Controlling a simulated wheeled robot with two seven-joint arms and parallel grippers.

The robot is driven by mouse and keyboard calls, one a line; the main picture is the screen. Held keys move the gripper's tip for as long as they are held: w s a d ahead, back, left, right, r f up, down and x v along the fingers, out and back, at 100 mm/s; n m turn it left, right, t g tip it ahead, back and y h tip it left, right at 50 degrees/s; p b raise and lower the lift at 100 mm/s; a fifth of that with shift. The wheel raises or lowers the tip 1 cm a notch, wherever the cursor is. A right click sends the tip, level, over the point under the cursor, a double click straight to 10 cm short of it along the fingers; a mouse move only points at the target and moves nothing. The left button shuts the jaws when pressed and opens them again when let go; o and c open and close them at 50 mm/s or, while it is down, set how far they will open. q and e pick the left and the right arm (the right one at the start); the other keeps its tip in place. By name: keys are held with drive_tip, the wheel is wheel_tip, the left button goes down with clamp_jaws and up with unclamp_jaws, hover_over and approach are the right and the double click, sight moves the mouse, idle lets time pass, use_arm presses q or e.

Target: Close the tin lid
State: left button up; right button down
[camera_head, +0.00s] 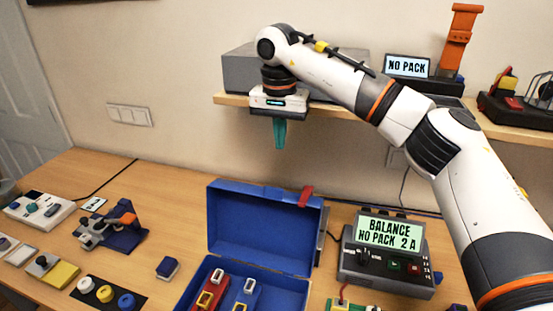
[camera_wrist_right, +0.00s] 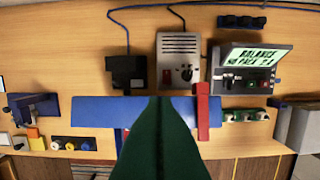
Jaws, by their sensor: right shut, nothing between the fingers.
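The blue tin (camera_head: 294,296) stands open on the table. Its lid (camera_head: 255,228) is raised roughly upright at the back, with a red latch (camera_head: 306,196) at its top right corner. In the right wrist view the fingers (camera_wrist_right: 161,100) overlap the lid (camera_wrist_right: 90,112), seen from above as a blue strip. My left gripper is not in view.
A charger (camera_head: 386,262) with a lit screen stands right of the tin. A grey box with a knob (camera_wrist_right: 178,62) and a black device (camera_wrist_right: 126,72) stand behind the lid. A shelf (camera_head: 230,99) runs along the wall near my right gripper.

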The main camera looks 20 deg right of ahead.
drive_tip(key=s+f+p, duration=0.1)
drive_tip(key=f, duration=0.1)
drive_tip(key=s+a+f+p, duration=0.1)
drive_tip(key=f+p, duration=0.1)
drive_tip(key=f, duration=0.1)
drive_tip(key=s+f+p, duration=0.1)
drive_tip(key=f+p, duration=0.1)
drive_tip(key=f, duration=0.1)
drive_tip(key=shift+s+a+f, duration=0.1)
drive_tip(key=shift+a+f, duration=0.05)
drive_tip(key=shift+a, duration=0.25)
drive_tip(key=shift+s+a+p, duration=0.1)
drive_tip(key=shift+s+p, duration=0.1)
drive_tip(key=shift+p, duration=0.1)
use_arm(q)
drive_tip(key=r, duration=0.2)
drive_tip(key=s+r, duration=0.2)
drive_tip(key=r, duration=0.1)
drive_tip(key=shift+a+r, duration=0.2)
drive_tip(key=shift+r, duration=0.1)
use_arm(e)
drive_tip(key=shift+w+f, duration=0.1)
